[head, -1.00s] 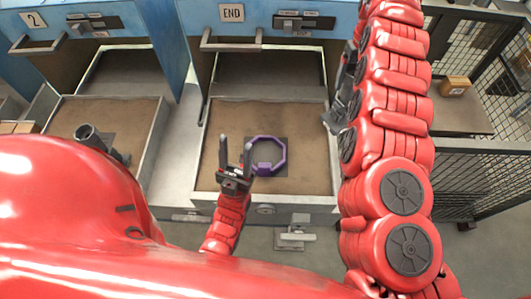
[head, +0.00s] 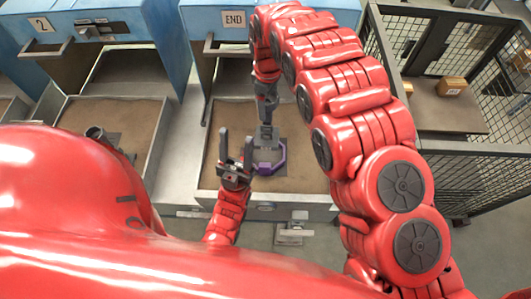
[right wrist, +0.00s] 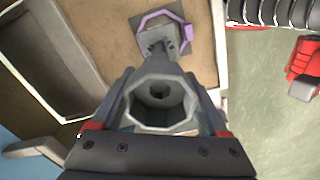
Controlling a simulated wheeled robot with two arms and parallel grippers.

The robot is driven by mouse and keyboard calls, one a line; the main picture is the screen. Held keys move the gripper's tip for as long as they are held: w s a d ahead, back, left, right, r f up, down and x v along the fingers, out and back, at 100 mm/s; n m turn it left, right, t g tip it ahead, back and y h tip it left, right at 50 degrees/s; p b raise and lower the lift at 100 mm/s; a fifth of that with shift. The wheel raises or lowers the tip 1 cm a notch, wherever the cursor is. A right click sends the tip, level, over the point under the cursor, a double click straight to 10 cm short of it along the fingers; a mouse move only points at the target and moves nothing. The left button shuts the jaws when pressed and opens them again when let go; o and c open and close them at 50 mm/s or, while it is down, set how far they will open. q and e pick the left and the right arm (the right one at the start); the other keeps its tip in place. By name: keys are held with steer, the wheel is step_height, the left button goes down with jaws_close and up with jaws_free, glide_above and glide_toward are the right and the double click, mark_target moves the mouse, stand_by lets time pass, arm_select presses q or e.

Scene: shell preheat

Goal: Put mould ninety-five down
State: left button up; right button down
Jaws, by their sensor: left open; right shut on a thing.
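The grey mould (head: 266,136) has an octagonal mouth, seen close in the right wrist view (right wrist: 160,82). My right gripper (head: 266,104) is shut on it, with a finger on each side. The mould is over the END tray. Its far end overlaps a purple octagonal ring (head: 278,160), also in the right wrist view (right wrist: 186,38), lying on a dark square plate (right wrist: 146,42). I cannot tell whether the mould touches the plate. My left gripper (head: 236,148) is open and empty, fingers up, just left of the ring.
The sand-filled END tray (head: 318,182) has raised metal walls and sits before a blue cabinet (head: 208,18). The tray to the left (head: 70,112) holds another grey mould (head: 95,133). A mesh fence (head: 465,185) and a table with boxes (head: 440,105) are at right.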

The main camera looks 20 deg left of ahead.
mark_target(266, 125)
steer(key=shift+s+a+f, duration=0.1)
steer(key=shift+s+a, duration=0.05)
steer(key=shift+s, duration=0.05)
step_height(266, 125, down, 2)
steer(key=shift+s+f+b, duration=0.1)
steer(key=shift+f+b, duration=0.15)
steer(key=shift+b, duration=0.95)
step_height(266, 125, down, 3)
steer(key=shift+f+p, duration=0.1)
steer(key=shift+p, duration=0.9)
steer(key=shift+f+p, duration=0.75)
steer(key=shift+f, duration=1.45)
